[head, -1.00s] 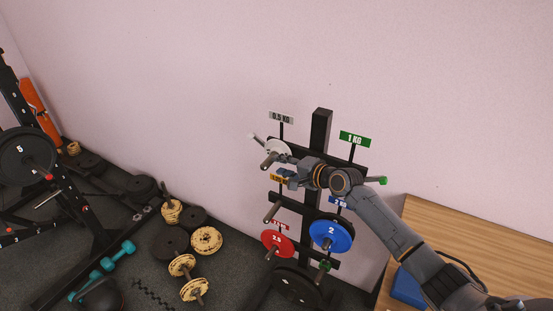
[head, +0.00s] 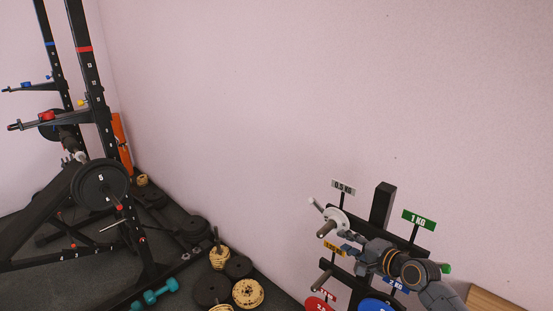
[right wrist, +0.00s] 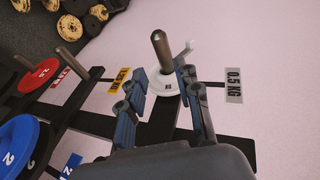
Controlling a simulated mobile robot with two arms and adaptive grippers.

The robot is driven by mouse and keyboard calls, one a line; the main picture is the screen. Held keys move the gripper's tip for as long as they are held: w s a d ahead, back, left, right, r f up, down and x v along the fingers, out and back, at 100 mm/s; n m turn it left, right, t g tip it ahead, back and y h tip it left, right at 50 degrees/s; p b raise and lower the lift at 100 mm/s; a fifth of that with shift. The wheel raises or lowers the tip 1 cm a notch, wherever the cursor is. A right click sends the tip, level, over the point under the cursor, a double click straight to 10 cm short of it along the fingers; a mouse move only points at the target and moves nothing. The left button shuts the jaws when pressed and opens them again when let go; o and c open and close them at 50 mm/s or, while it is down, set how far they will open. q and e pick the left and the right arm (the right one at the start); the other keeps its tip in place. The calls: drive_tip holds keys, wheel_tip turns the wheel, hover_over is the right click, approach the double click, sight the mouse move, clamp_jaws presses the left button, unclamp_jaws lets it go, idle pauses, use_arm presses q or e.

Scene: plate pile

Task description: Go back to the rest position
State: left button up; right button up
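My right gripper (head: 343,243) is open, just right of and below a small white plate (head: 337,222) on the peg under the 0.5 KG sign (head: 343,187). In the right wrist view the two fingers of the right gripper (right wrist: 162,85) are spread apart. The white plate (right wrist: 166,86) and its metal peg show beyond and between them, and nothing is held. My left gripper is not in view.
The black plate rack (head: 383,206) carries red (head: 318,304) and blue (head: 376,305) plates below. A wooden surface (head: 495,301) is at the lower right. A squat rack (head: 88,75) and floor weights (head: 248,293) stand left.

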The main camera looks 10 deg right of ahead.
drive_tip(key=s+a+f+n+g, duration=0.3)
drive_tip(key=s+a+f+n, duration=0.25)
drive_tip(key=s, duration=0.35)
drive_tip(key=s+a+f+n+g, duration=0.2)
drive_tip(key=s+a+f+n, duration=0.25)
drive_tip(key=s+a, duration=0.4)
drive_tip(key=s+d+n+g+h, duration=0.2)
drive_tip(key=s+h, duration=0.1)
drive_tip(key=s, duration=0.7)
drive_tip(key=s+d+n+g+h, duration=0.2)
drive_tip(key=s+d, duration=0.1)
drive_tip(key=s, duration=0.8)
wheel_tip(320, 180, down, 34)
drive_tip(key=s+g+b, duration=0.1)
drive_tip(key=g+b, duration=0.1)
drive_tip(key=b, duration=0.5)
drive_tip(key=s+d+f+b, duration=0.2)
drive_tip(key=s+f+b, duration=0.3)
drive_tip(key=s+f, duration=1.1)
wheel_tip(320, 180, down, 5)
drive_tip(key=shift+s+d+r+n+g, duration=0.1)
drive_tip(key=shift+s+d+n+g, duration=0.2)
drive_tip(key=shift+s+d+g, duration=0.1)
